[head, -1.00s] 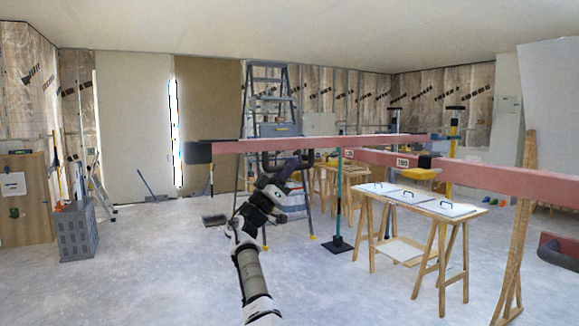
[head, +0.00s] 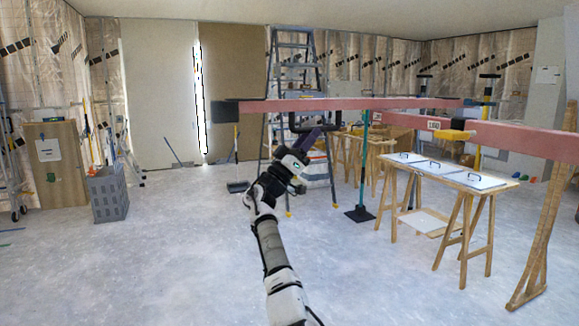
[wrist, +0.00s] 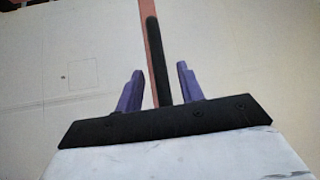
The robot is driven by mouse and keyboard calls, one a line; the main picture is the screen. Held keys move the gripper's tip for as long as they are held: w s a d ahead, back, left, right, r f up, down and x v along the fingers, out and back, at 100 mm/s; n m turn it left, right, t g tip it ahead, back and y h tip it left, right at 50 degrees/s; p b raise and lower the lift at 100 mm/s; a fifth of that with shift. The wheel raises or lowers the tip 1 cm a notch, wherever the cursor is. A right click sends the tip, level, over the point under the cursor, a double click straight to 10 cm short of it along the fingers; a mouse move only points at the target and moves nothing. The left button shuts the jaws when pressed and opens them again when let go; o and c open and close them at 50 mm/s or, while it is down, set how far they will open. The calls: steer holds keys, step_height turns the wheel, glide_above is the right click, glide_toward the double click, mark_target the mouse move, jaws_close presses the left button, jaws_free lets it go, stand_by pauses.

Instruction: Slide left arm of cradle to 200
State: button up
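The cradle's left arm is a long pinkish-red beam (head: 290,105) with a black block (head: 225,113) at its left end, running across the head view. A black handle (head: 338,128) hangs under it. A second red beam (head: 520,139) runs to the right, with a white number label (head: 434,125) that looks like 160 but is too small to be sure.
A stepladder (head: 292,60) stands behind the beam. A trestle table (head: 450,178) with white panels is at the right, and a wooden prop (head: 540,220) stands in front of it. A grey bin (head: 108,195) is at the left. The floor (head: 170,260) in front is clear.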

steer(key=b+v, duration=0.3)
steer(key=v, duration=0.7)
steer(key=shift+a+f, duration=0.25)
steer(key=shift+f, duration=0.05)
steer(key=shift+s, duration=0.1)
